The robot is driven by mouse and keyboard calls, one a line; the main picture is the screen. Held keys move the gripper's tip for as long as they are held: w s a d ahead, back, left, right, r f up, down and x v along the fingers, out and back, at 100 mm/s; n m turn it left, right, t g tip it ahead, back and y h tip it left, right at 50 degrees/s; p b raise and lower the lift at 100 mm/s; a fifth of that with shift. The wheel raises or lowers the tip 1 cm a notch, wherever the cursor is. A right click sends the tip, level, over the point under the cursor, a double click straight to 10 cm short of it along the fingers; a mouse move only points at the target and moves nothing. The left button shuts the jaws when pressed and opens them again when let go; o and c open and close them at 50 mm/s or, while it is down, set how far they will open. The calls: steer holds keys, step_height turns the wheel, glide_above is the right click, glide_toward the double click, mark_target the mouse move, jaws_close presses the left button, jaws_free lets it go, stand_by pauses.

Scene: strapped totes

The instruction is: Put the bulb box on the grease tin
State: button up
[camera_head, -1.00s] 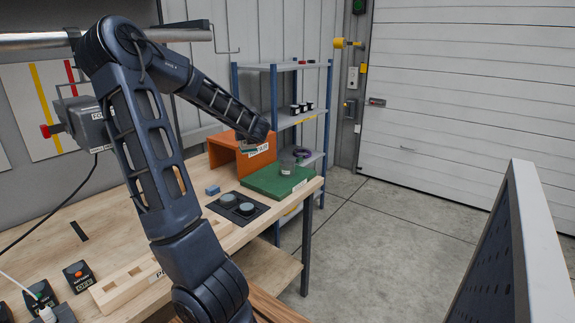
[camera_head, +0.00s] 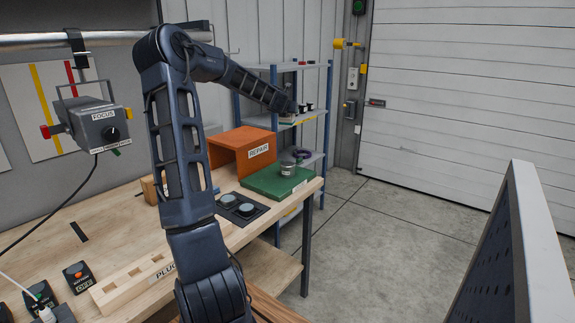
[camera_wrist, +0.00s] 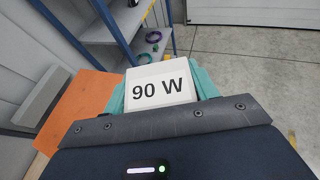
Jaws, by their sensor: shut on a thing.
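The bulb box (camera_wrist: 161,72) is white and marked "90 W" in the wrist view. My gripper (camera_wrist: 160,92) is shut on it, with a teal finger on each side. In the head view my gripper (camera_head: 287,120) is up in front of the shelf rack, above the green mat; the box is too small to make out clearly there. A small silver tin (camera_head: 287,170), which looks like the grease tin, stands on the green mat (camera_head: 262,185), below my gripper and apart from it. The wrist view does not show the tin.
A blue shelf rack (camera_head: 239,88) with dark items is behind. Two round discs (camera_head: 245,209) lie on a black pad. A slotted wooden block (camera_head: 125,284) lies along the bench's front.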

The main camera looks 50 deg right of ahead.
step_height(320, 180, down, 20)
steer(key=shift+d+r, duration=0.1)
steer(key=shift+r, duration=0.05)
stand_by(0.6)
steer(key=shift+f, duration=0.2)
steer(key=o, duration=1)
steer(key=shift+o, duration=0.2)
steer(key=shift+r, duration=0.2)
steer(key=v, duration=1.2)
